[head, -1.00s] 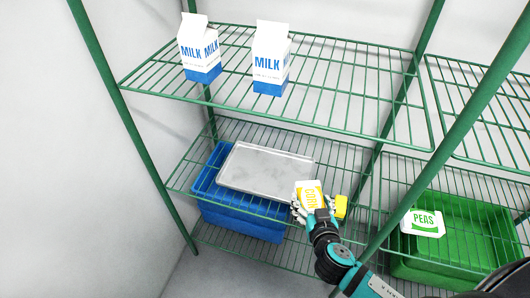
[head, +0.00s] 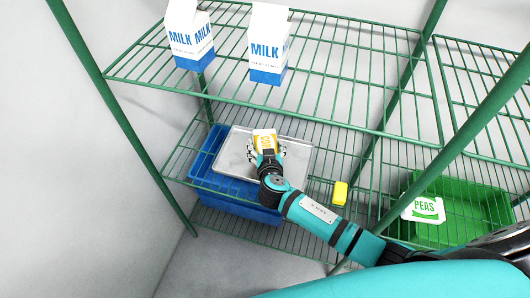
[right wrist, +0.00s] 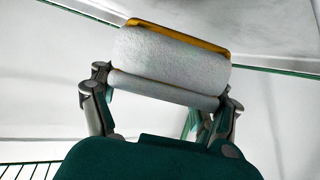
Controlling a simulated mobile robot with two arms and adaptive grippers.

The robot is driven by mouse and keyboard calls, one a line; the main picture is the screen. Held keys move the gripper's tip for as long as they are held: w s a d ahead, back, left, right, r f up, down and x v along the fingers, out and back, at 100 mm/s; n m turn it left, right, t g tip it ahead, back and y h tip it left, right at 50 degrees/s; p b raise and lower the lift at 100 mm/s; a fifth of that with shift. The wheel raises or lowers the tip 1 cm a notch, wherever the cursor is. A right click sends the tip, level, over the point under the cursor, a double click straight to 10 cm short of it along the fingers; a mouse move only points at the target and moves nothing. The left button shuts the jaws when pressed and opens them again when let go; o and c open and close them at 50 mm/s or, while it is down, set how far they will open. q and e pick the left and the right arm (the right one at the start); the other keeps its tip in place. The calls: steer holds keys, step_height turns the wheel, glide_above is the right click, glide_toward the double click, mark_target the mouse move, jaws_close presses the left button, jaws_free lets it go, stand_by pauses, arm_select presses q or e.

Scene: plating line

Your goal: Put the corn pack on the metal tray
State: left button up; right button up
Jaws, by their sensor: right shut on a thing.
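The corn pack (head: 264,140) is white and yellow, and my right gripper (head: 266,152) is shut on it. The pack also shows in the right wrist view (right wrist: 172,62), between the fingers of the right gripper (right wrist: 165,95). The metal tray (head: 236,150) is a grey flat tray on the middle shelf, over a blue crate. My left gripper is not in view.
A yellow block (head: 340,192) lies on the shelf right of the tray. The blue crate (head: 205,180) is at the left. A green bin (head: 455,215) with a peas pack (head: 423,208) is at the right. Two milk cartons (head: 268,45) stand on the upper wire shelf (head: 345,80).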

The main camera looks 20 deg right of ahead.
steer(key=shift+w+a, duration=0.1)
steer(key=shift+w, duration=0.15)
step_height(320, 180, down, 2)
steer(key=shift+f, duration=0.7)
steer(key=shift+f+b, duration=0.25)
steer(key=shift+b, duration=0.15)
steer(key=o, duration=1.5)
steer(key=shift+s, duration=0.1)
steer(key=shift+c, duration=0.2)
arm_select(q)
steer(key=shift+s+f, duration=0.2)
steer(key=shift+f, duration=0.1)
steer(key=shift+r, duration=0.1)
arm_select(e)
steer(key=shift+r, duration=0.15)
